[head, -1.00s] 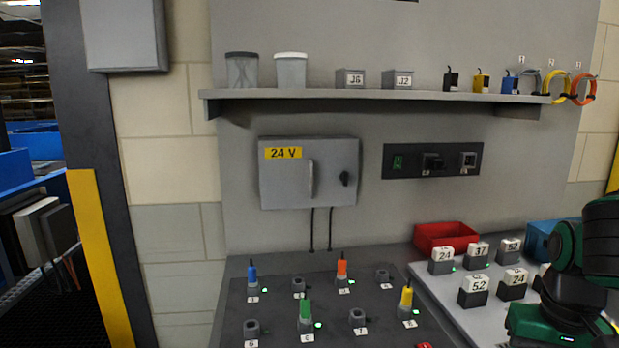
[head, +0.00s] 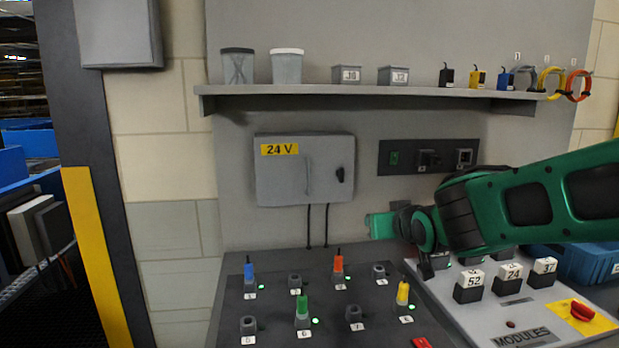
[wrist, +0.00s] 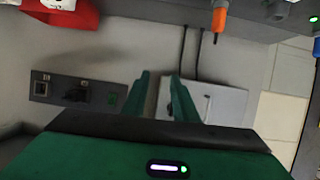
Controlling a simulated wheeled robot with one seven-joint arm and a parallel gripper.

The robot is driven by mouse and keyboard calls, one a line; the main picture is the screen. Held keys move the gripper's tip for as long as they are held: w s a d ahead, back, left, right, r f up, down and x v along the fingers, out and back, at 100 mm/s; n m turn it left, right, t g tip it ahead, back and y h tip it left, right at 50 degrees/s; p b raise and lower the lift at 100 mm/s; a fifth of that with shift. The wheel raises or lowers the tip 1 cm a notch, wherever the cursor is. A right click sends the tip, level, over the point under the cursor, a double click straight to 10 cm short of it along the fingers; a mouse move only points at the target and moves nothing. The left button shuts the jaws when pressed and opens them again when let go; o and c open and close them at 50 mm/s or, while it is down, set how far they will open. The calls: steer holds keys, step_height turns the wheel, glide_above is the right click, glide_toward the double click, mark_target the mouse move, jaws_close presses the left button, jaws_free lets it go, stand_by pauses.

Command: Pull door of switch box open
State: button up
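The grey switch box (head: 270,185) with a yellow "24 V" label hangs on the wall panel in the head view. Its door is shut. A vertical grey handle (head: 308,176) sits near the door's middle and a black knob (head: 340,175) is at its right. My gripper (head: 372,226) is below and right of the box, apart from it. In the wrist view, my gripper (wrist: 160,78) shows two green fingers apart with nothing between them. The box (wrist: 228,102) shows there upside down, partly hidden by the right finger.
A shelf (head: 370,91) with jars, small boxes and hanging cables runs above. A dark switch panel (head: 410,157) is right of the box. Two cables (head: 309,225) hang below the box. Colored plugs stand on the bench (head: 270,325) beneath. A red bin (wrist: 65,18) shows in the wrist view.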

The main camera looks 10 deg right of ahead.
steer(key=w+a+r+n+t+y, duration=0.2)
steer(key=w+a+r+t+y, duration=0.15)
steer(key=a+r, duration=0.65)
glide_toward(311, 174)
steer(key=shift+t, duration=0.25)
steer(key=w+a, duration=0.1)
steer(key=w, duration=0.2)
steer(key=w+a+r, duration=0.1)
steer(key=shift+w+a, duration=0.35)
steer(key=shift+w, duration=0.05)
jaws_close()
stand_by(0.5)
